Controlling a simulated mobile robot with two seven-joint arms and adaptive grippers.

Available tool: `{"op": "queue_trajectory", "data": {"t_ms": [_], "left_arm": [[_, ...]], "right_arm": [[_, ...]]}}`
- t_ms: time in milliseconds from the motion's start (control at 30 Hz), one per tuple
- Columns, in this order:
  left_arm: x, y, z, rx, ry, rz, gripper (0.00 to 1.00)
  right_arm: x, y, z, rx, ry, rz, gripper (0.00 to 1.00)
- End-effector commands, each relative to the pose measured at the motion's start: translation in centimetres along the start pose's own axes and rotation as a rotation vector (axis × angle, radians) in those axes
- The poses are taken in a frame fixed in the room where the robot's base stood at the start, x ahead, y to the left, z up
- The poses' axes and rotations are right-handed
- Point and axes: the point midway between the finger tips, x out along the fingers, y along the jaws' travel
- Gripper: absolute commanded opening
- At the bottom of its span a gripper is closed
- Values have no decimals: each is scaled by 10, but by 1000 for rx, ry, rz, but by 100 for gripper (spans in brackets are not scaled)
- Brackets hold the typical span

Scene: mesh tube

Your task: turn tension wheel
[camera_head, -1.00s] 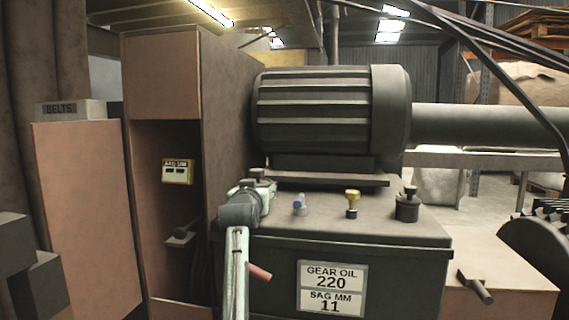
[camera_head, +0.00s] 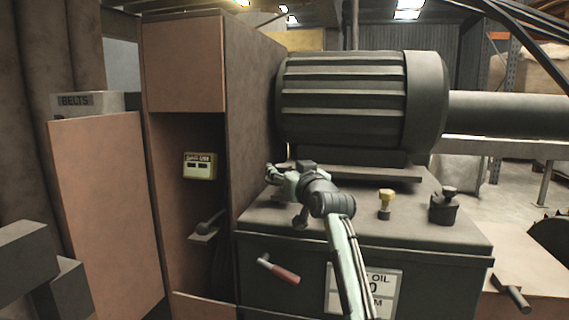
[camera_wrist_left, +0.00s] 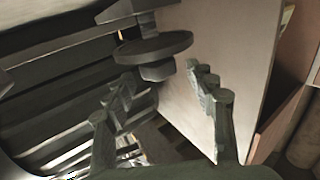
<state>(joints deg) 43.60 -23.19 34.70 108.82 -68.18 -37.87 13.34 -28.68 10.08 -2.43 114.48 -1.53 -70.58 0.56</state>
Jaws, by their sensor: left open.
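A dark round wheel (camera_wrist_left: 152,50) with a hub on its shaft shows in the left wrist view, at upper middle. I take it for the tension wheel; I cannot make it out in the head view. My left gripper (camera_head: 271,174) shows in the head view above the left rear of the dark gearbox (camera_head: 285,245). In the left wrist view my gripper (camera_wrist_left: 165,92) is open, its fingers apart and empty. The wheel appears beyond the fingertips, not between the fingers. My right gripper is not in view.
A large ribbed motor (camera_head: 345,100) stands behind the gearbox. A red-handled lever (camera_head: 280,272) sticks out at the gearbox front. A yellow cap (camera_head: 386,203) and black cap (camera_head: 444,205) stand on top.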

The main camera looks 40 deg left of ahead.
Motion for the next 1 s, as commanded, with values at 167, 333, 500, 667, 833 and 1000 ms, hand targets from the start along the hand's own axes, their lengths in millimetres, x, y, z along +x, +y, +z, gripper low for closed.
{"op": "queue_trajectory", "data": {"t_ms": [167, 333, 500, 667, 833, 1000], "left_arm": [[23, 0, -2, -3, -1, 1, 56], [30, 1, 0, 0, 0, 2, 56], [30, 0, 0, 0, 0, 2, 56], [30, 0, 0, 0, 0, 2, 42], [30, 0, 0, 0, 0, 2, 21], [30, 0, 0, 0, 0, 2, 5]], "right_arm": [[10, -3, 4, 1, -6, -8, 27], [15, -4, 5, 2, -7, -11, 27], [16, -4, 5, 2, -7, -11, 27], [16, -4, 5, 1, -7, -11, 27], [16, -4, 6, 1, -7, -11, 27], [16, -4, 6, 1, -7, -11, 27]]}}
